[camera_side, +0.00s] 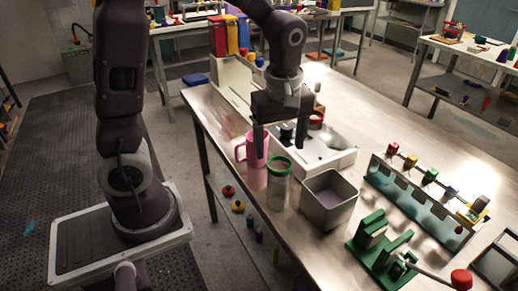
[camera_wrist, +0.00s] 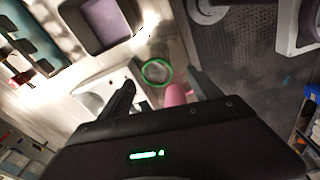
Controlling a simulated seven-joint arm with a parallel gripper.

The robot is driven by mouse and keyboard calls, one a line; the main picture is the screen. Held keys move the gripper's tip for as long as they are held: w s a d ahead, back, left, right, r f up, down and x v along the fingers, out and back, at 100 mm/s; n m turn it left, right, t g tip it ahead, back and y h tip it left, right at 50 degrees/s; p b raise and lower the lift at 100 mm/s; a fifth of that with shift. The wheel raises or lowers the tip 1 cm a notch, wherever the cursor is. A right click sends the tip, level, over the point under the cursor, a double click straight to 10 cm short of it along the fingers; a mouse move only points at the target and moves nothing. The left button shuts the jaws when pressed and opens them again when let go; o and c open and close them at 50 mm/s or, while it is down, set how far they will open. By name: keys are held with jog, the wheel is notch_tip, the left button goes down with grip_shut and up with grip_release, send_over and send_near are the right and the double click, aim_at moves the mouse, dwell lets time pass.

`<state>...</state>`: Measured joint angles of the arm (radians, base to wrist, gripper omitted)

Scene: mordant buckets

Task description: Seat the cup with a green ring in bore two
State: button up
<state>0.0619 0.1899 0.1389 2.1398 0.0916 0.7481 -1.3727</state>
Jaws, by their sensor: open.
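The clear cup with a green ring (camera_side: 279,188) stands upright on the metal bench, between a pink mug and a grey square bin. In the wrist view its green rim (camera_wrist: 156,61) lies between my fingers, seen from above. My gripper (camera_side: 281,136) is open and empty above and behind the cup; its two fingers also show in the wrist view (camera_wrist: 160,79). A white block (camera_side: 335,160) with dark bores is behind the cup, partly hidden by my gripper. I cannot tell which bore is number two.
The pink mug (camera_side: 254,172) is close beside the cup on its left. The grey bin (camera_side: 329,216) is close on its right. A red-ringed item (camera_side: 317,117) is at the white block's back. A green lever fixture (camera_side: 380,250) and a rack (camera_side: 415,200) are farther right.

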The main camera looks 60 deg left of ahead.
jog(key=s+d+r+m+t, duration=0.2)
jog(key=s+r+m, duration=0.3)
jog(key=s+m, duration=0.2)
jog(key=s+d+r+m+t+h, duration=0.1)
jog(key=s+r+m+t, duration=0.1)
jog(key=s+r+m, duration=0.3)
jog(key=s+m, duration=0.2)
jog(key=shift+s+d+m+t, duration=0.3)
jog(key=shift+d+m+t, duration=0.05)
jog(key=shift+m+t, duration=0.05)
jog(key=shift+o, duration=0.5)
jog(key=shift+s+d+m, duration=0.1)
jog(key=shift+s+m, duration=0.3)
jog(key=shift+m, duration=0.1)
